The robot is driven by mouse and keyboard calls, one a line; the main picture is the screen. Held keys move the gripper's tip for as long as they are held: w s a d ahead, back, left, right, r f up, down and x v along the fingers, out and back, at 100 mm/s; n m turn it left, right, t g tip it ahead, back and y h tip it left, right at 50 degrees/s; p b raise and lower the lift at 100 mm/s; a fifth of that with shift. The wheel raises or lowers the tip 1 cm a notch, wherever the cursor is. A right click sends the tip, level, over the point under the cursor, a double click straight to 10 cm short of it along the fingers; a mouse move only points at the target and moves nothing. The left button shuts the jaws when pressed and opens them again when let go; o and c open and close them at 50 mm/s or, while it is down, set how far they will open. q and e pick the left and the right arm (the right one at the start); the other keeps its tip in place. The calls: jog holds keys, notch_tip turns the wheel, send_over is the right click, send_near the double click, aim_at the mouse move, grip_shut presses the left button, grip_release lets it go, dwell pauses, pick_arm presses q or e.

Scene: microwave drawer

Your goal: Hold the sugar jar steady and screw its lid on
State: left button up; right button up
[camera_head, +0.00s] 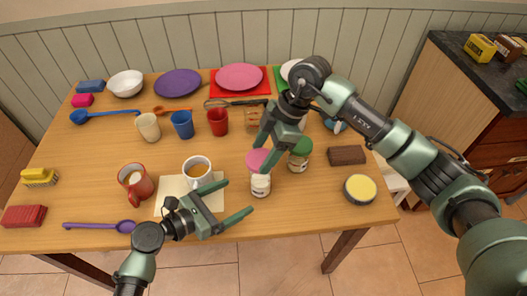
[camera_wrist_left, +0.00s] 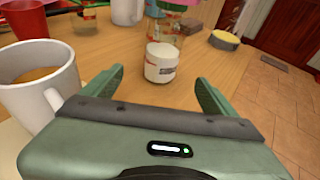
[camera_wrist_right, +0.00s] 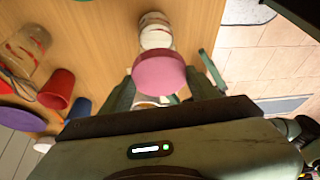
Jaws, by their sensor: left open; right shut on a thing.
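The sugar jar (camera_head: 261,186), clear with white contents and a label, stands upright on the table near its front edge. It also shows in the left wrist view (camera_wrist_left: 160,64). My left gripper (camera_head: 238,196) is open and empty, its fingers pointing toward the jar, which stands just beyond the fingertips. My right gripper (camera_head: 261,156) is shut on the pink lid (camera_wrist_right: 159,72), holding it over the jar. The lid also shows in the head view (camera_head: 257,160). The frames do not show clearly whether lid and jar touch.
A jar with a green lid (camera_head: 300,150) stands close behind and right of the sugar jar. A coffee mug (camera_head: 197,171) stands left, close to my left gripper. A brown block (camera_head: 346,155) and a yellow-topped tin (camera_head: 360,189) lie to the right.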

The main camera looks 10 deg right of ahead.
aim_at(253, 189)
pick_arm(q)
jog(key=x, duration=0.9)
jog(key=shift+d+f, duration=0.1)
jog(key=shift+d, duration=0.05)
jog(key=c, duration=1.2)
jog(key=shift+c, duration=0.2)
